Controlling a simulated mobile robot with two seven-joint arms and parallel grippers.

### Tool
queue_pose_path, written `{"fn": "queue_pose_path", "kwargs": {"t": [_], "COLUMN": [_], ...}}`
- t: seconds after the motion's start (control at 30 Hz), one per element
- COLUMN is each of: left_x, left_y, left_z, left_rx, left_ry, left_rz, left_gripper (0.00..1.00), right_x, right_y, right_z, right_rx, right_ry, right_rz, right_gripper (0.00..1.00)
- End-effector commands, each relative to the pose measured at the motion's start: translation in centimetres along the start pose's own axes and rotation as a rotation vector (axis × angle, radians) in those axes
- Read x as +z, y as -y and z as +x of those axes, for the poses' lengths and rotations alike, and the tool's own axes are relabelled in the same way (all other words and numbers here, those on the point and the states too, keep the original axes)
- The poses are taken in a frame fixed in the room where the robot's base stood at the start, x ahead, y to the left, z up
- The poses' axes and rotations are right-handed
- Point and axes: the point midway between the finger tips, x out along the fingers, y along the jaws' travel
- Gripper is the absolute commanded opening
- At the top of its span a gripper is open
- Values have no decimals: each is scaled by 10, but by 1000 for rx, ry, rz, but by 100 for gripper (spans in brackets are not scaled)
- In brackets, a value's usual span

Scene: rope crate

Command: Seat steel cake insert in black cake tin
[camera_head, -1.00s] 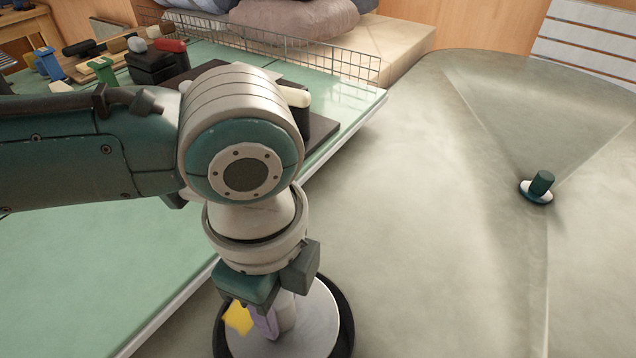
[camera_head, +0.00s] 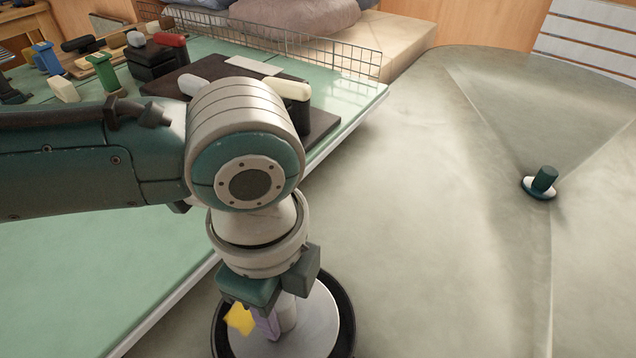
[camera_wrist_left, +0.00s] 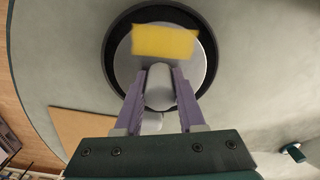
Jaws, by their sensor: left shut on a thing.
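The steel cake insert (camera_head: 318,318) is a pale grey disc with an upright round post. My left gripper (camera_head: 272,318) is shut on the post from above; its purple fingers (camera_wrist_left: 168,92) lie either side of the post in the left wrist view. The black cake tin (camera_head: 346,335) shows as a dark ring around the disc, also in the left wrist view (camera_wrist_left: 112,52). The disc lies within the ring's outline; I cannot tell whether it rests on the tin's floor or hangs above it. My right gripper is in neither view.
A yellow piece (camera_head: 240,318) shows beside the fingers; its support is unclear. The green bench (camera_head: 60,270) on the left carries a dark board (camera_head: 225,75) and several small objects. A teal peg on a white disc (camera_head: 541,184) stands right on the grey surface, which is otherwise clear.

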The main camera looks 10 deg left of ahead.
Motion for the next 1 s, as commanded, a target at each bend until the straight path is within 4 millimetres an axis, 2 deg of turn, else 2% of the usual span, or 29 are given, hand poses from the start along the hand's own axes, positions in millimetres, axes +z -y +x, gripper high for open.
{"fn": "queue_pose_path", "kwargs": {"t": [1.0], "left_x": [0], "left_y": [0], "left_z": [13], "left_rx": [-1], "left_ry": [-1], "left_rz": [0], "left_gripper": [0], "right_x": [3], "right_y": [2], "right_z": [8], "right_rx": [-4], "right_ry": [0], "right_rz": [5], "right_gripper": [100]}}
